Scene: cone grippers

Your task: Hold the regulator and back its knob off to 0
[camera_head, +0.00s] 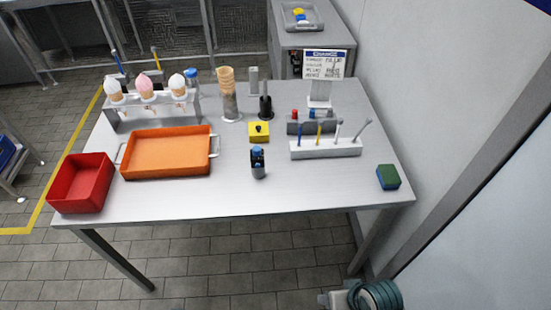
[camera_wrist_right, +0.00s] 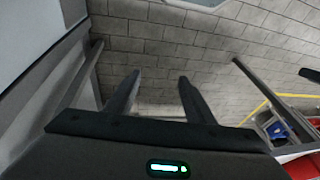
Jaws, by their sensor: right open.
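A small upright dark device with a blue top (camera_head: 258,162) stands near the middle front of the table. It looks like the regulator, with the blue part as its knob; its dial is too small to read. My left gripper does not show in the head view.
An orange tray (camera_head: 168,153) and a red bin (camera_head: 81,184) are on the left. A yellow box with a black knob (camera_head: 259,131) is behind the regulator. A white rack (camera_head: 325,148) and a green-blue block (camera_head: 388,177) are on the right.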

